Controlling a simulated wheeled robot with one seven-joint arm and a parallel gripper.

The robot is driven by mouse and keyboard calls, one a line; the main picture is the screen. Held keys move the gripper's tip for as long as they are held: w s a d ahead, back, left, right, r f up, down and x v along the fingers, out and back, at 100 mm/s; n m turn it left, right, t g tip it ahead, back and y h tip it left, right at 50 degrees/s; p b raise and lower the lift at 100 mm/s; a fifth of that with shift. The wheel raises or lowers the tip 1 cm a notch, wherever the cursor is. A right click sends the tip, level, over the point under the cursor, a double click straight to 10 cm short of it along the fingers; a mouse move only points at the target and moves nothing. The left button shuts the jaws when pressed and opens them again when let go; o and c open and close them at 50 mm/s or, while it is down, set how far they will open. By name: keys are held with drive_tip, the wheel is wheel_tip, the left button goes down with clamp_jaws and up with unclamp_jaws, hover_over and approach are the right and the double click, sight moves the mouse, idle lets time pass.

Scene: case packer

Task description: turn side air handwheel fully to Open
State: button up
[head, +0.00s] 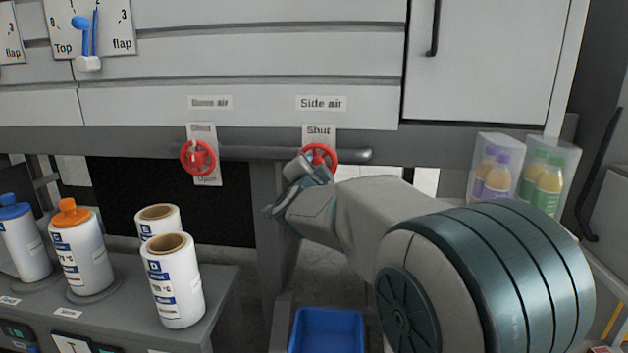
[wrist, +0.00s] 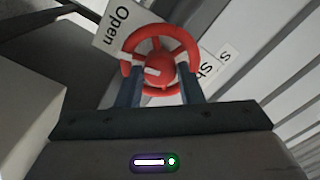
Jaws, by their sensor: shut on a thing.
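The side air handwheel is a red wheel (head: 318,155) on a pipe under the "Side air" label (head: 321,103) in the head view. A "Shut" plate (head: 319,131) shows above it. In the wrist view the red wheel (wrist: 161,68) has a pale mark on its hub, pointing left in the picture. An "Open" plate (wrist: 116,25) and part of the "Shut" plate (wrist: 217,66) lie behind it on opposite sides. My gripper (wrist: 161,90) is shut on the wheel, with one finger on each side of its near rim. In the head view my arm hides the wheel's lower part.
A second red handwheel (head: 198,158), under another air label, is left on the same pipe (head: 250,153). White bottles and rolls (head: 172,280) stand on a grey bench at lower left. A blue bin (head: 327,330) is below my arm. Clear packs of bottles (head: 545,180) are at right.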

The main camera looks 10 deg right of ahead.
drive_tip(key=shift+f+m+b, duration=0.1)
drive_tip(key=shift+m+b, duration=0.6)
drive_tip(key=shift+m, duration=0.4)
drive_tip(key=o, duration=1)
drive_tip(key=shift+c, duration=0.2)
drive_tip(key=shift+s+a, duration=0.1)
drive_tip(key=p+v, duration=0.2)
drive_tip(key=v, duration=1.1)
drive_tip(key=shift+s, duration=0.25)
drive_tip(key=shift+a, duration=0.1)
